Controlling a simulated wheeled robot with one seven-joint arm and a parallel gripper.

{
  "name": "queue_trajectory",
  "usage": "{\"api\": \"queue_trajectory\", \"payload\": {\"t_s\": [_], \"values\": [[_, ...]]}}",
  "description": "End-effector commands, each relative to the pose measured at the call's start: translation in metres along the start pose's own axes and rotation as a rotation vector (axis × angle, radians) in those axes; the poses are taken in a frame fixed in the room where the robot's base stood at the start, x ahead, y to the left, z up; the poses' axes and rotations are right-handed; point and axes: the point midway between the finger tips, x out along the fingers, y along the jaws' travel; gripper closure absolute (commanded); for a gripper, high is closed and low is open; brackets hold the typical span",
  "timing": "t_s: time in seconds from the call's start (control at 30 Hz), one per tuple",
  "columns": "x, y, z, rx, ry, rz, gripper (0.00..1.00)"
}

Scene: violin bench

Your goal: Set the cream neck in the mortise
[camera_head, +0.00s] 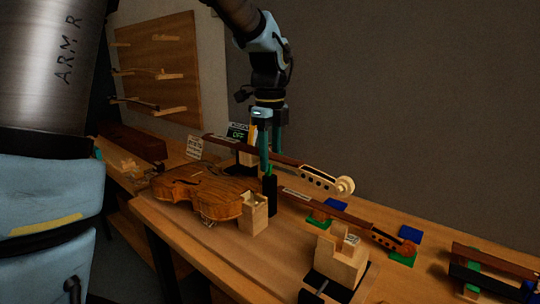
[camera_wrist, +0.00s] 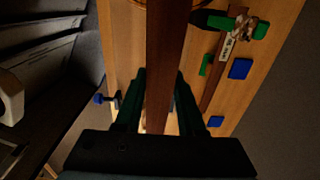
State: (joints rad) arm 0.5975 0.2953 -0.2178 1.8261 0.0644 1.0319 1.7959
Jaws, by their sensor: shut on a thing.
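The cream neck shows its pale scroll (camera_head: 345,185) at the right end and a dark fingerboard running left over the violin. My gripper (camera_head: 269,160) points down and is shut on this neck, holding it above the bench. In the wrist view the dark fingerboard (camera_wrist: 166,60) runs between my fingers (camera_wrist: 160,98). The violin body (camera_head: 192,190) lies on the bench below and left of my gripper. A pale wooden block (camera_head: 254,216) stands at its right end. The mortise opening is too small to make out, and the neck appears apart from the body.
A second neck with an orange-brown scroll (camera_head: 404,246) rests on green and blue supports to the right. A pale stepped block (camera_head: 337,260) stands at the front. A black upright post (camera_head: 269,196) is near the violin. A small display reading OFF (camera_head: 238,131) stands behind.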

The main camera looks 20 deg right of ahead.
Motion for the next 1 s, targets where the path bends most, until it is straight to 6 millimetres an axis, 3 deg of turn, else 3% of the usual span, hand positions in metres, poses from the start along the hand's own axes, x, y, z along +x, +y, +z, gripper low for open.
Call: {"api": "queue_trajectory", "payload": {"t_s": [0.5,1.0], "values": [[0.05,0.0,0.001,-0.001,0.0,0.001,1.0],[0.055,0.0,0.001,0.0,0.0,0.001,1.0]]}}
